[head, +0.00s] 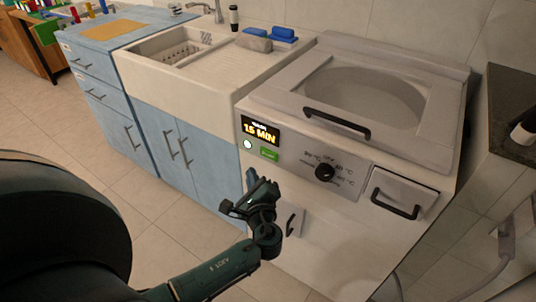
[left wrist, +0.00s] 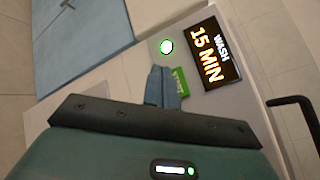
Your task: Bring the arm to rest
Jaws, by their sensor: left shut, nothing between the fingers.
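My left gripper (head: 263,190) is in front of the washing machine (head: 330,215), just below its green start button (head: 269,153). In the left wrist view its fingers (left wrist: 162,86) are together and empty, and they partly cover the green button (left wrist: 181,82). I cannot tell whether the fingertips touch the panel. The display (head: 260,131) reads 15 MIN, and in the left wrist view the display (left wrist: 213,53) reads WASH 15 MIN. A round light (left wrist: 166,47) beside it glows white with a green rim. My right gripper is in neither view.
A white sink (head: 170,75) on blue cabinets (head: 190,150) stands to the left. The tiled floor (head: 110,190) is open in front of the cabinets.

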